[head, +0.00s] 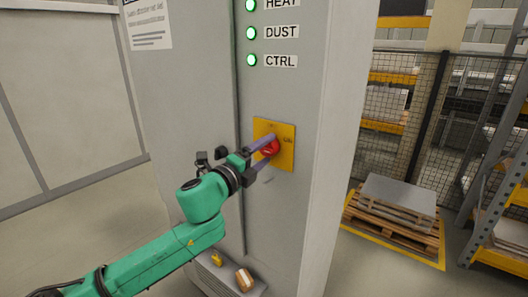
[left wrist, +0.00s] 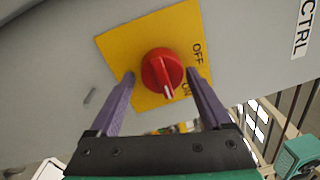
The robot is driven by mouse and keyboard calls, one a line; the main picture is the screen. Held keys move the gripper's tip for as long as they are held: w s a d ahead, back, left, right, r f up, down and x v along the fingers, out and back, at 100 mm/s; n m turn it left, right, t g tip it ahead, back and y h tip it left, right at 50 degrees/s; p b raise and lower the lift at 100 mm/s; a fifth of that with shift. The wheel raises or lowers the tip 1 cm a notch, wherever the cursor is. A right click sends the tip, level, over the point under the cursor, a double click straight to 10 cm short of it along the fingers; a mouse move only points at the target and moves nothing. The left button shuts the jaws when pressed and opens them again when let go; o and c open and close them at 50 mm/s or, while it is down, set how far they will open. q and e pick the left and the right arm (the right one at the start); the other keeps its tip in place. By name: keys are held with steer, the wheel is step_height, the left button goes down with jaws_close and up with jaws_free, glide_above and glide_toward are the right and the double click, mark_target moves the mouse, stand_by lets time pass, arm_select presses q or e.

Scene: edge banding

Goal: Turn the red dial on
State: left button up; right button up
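The red dial (head: 271,148) sits on a yellow plate (head: 287,133) on the grey cabinet's front. In the left wrist view the dial (left wrist: 161,70) has a white mark pointing down, nearer the ON lettering than the OFF lettering on the plate (left wrist: 122,48). My left gripper (head: 262,155) is open, with one purple finger on each side of the dial. In the left wrist view, gaps show between the fingers of the gripper (left wrist: 160,76) and the dial; I cannot tell whether the tips touch the plate. My right gripper is not in view.
Green lamps labelled HEAT, DUST and CTRL (head: 251,61) glow above the plate on the cabinet (head: 205,75). A small ledge with a brown-and-white item (head: 244,279) is low on the cabinet. A pallet (head: 395,215) and mesh fence (head: 425,110) stand to the right. The floor at left is clear.

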arm_select(q)
steer(key=shift+r, duration=0.1)
steer(key=b+v, duration=0.5)
steer(key=v, duration=0.9)
steer(key=shift+s+a, duration=0.15)
steer(key=shift+s, duration=0.1)
